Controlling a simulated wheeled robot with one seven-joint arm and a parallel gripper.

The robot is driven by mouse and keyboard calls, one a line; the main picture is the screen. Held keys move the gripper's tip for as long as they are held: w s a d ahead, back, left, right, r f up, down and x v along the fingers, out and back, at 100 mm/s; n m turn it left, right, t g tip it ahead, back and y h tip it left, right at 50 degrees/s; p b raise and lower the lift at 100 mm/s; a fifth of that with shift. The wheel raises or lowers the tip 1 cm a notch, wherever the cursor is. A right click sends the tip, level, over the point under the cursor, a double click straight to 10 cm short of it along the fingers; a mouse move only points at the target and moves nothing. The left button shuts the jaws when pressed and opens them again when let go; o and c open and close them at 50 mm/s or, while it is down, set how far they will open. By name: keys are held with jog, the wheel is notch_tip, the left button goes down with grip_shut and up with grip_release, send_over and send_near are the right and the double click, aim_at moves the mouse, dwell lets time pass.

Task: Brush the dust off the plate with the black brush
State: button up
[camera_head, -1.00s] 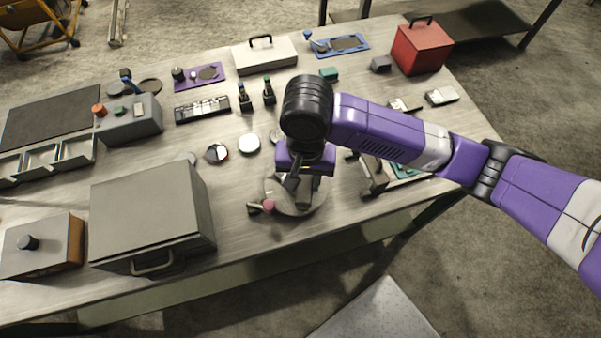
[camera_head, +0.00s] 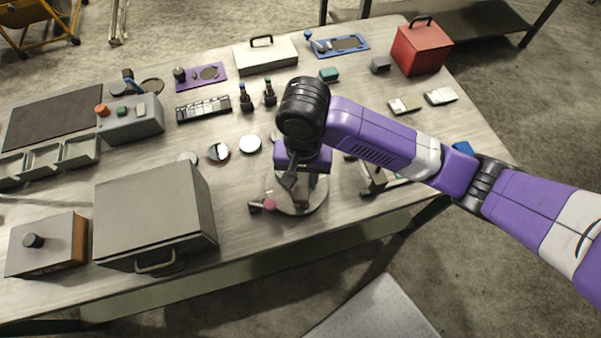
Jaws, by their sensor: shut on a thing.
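A round grey plate (camera_head: 318,197) lies near the front edge of the workbench. My gripper (camera_head: 299,190) points down over the plate. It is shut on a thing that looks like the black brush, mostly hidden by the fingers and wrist. I cannot see whether its bristles touch the plate. Any dust on the plate is too small to tell. A small dark piece with a pink round end (camera_head: 269,205) lies at the plate's left edge.
A grey box with a handle (camera_head: 152,215) stands left of the plate. A metal bracket (camera_head: 374,181) stands close on the right. Round discs (camera_head: 250,144) and two dark bottles (camera_head: 257,96) are behind.

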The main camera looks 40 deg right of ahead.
jog(key=shift+s, duration=0.85)
jog(key=shift+w+p, duration=0.6)
jog(key=shift+w, duration=0.9)
jog(key=shift+s+b, duration=0.35)
jog(key=shift+s, duration=1.15)
jog(key=shift+w+r+p, duration=0.1)
jog(key=shift+w+p, duration=0.9)
jog(key=shift+w, duration=0.5)
jog(key=shift+r, duration=0.1)
jog(key=shift+w+r, duration=0.1)
jog(key=shift+r, duration=2.8)
